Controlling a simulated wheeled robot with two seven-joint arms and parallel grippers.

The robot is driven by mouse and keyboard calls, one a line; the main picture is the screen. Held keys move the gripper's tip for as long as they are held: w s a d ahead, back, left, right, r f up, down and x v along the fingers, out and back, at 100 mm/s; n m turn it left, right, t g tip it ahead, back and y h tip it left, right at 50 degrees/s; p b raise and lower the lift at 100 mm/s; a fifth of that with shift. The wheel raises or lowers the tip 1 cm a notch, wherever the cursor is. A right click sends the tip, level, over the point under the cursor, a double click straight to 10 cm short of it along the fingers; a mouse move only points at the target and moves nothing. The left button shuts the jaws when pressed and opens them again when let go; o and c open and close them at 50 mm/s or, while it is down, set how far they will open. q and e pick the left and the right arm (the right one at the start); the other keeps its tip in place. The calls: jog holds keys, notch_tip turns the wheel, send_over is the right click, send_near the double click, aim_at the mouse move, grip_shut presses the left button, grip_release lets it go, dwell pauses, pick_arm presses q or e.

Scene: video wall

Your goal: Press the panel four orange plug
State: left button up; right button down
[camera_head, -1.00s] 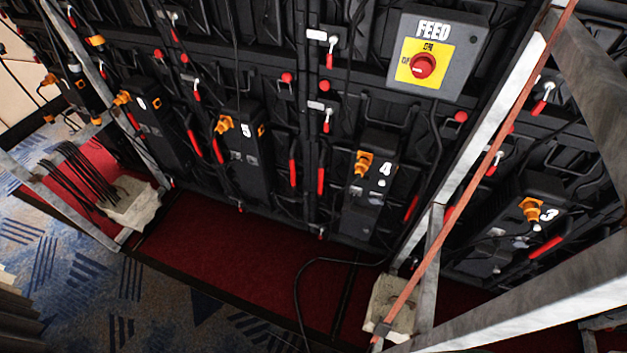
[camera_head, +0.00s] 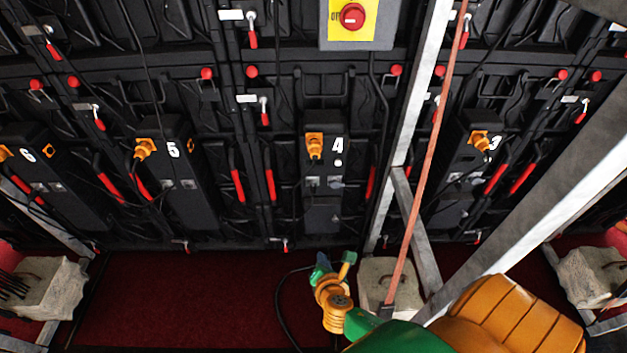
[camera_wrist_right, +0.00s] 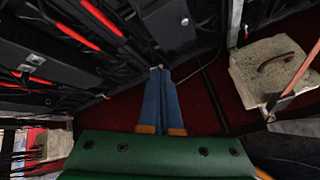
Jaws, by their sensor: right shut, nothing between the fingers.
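The panel four orange plug (camera_head: 315,146) sits in the upper left part of the black box marked 4 (camera_head: 322,215), on the back of the video wall in the head view. My right gripper (camera_head: 322,262) is in the lower middle of the head view, below that box in the picture and apart from the plug. In the right wrist view its blue fingers (camera_wrist_right: 160,72) are together with nothing between them. The plug cannot be made out in the wrist view. My left gripper is not in view.
Similar orange plugs show on panel five (camera_head: 146,149) and panel three (camera_head: 480,141). A grey metal post (camera_head: 412,110) and an orange-red strap (camera_head: 428,160) stand right of panel four. A concrete weight (camera_head: 388,282) and a black cable (camera_head: 279,310) lie near my right gripper.

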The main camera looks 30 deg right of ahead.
aim_at(316, 158)
pick_arm(q)
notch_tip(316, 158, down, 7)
jog(key=b, duration=0.4)
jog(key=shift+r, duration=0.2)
pick_arm(e)
jog(key=w+r+n+t+h, duration=0.2)
jog(key=r+n, duration=0.1)
jog(key=r, duration=0.4)
jog(key=w+d+r+n+t+h, duration=0.1)
jog(key=w+r+n+t+h, duration=0.1)
jog(key=r, duration=0.6)
jog(key=shift+w+d+r+n+t+h, duration=0.2)
jog(key=shift+w+d+n+t+h, duration=0.25)
jog(key=shift+n+t, duration=0.3)
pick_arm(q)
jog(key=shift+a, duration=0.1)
pick_arm(e)
jog(key=shift+s+a, duration=0.1)
jog(key=shift+a, duration=0.05)
jog(key=b+x, duration=0.2)
jog(key=x, duration=1.1)
jog(key=shift+w, duration=0.35)
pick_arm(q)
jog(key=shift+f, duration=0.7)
pick_arm(e)
jog(key=shift+w, duration=0.15)
jog(key=shift+d, duration=0.25)
